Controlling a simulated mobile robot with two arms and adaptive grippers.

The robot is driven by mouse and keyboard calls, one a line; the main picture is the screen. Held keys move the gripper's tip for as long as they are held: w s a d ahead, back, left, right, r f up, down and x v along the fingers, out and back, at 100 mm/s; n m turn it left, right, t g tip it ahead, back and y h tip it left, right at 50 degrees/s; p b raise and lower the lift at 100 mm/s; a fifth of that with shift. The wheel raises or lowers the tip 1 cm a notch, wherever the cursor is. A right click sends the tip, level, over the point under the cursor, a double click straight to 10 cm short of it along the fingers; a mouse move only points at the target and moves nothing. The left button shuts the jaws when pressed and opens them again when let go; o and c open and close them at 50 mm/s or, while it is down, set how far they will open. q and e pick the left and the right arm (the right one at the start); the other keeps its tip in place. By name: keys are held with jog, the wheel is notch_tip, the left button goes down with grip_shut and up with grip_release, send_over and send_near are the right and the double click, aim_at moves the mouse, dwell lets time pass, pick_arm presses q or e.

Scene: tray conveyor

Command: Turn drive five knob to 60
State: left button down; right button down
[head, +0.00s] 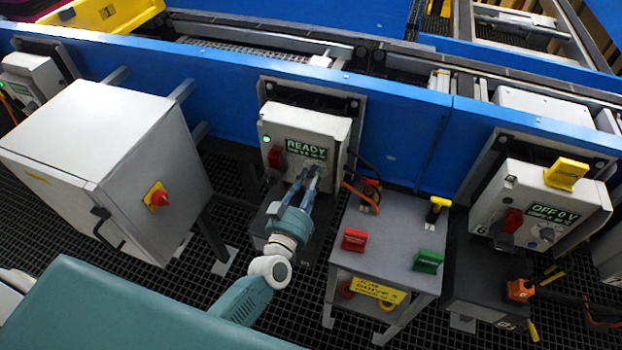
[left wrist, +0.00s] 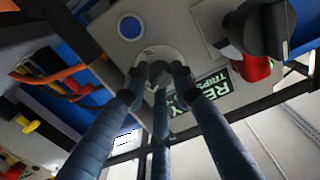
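The drive box (head: 335,125) at the middle of the head view has a green lamp and a display (head: 306,149) reading READY. The right-hand drive bears a 6. The knob sits low on the middle box's face and is mostly hidden by my left gripper (head: 310,172). In the left wrist view my left gripper's (left wrist: 160,72) three fingers reach the round dial plate (left wrist: 148,52), with fingertips around the grey knob (left wrist: 159,68). Whether they press on it is unclear. The READY display (left wrist: 210,95) is partly covered there. My right gripper is not in view.
A red switch (head: 275,157) sits beside the fingers. A grey stand (head: 385,240) with red and green tags is just right. A large grey cabinet (head: 110,165) stands left. The second drive box (head: 510,195) at right reads OFF. A blue conveyor rail (head: 405,130) runs behind.

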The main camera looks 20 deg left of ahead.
pick_arm(q)
jog(key=shift+f+n, duration=0.2)
jog(key=shift+n, duration=0.2)
jog(key=shift+s+d+f+n+b, duration=0.1)
jog(key=shift+n+b, duration=0.75)
jog(key=shift+n, duration=3.35)
jog(key=shift+s+d+f+n+b, duration=0.1)
jog(key=shift+n+b, duration=0.75)
jog(key=shift+n, duration=3.35)
jog(key=shift+r, duration=0.1)
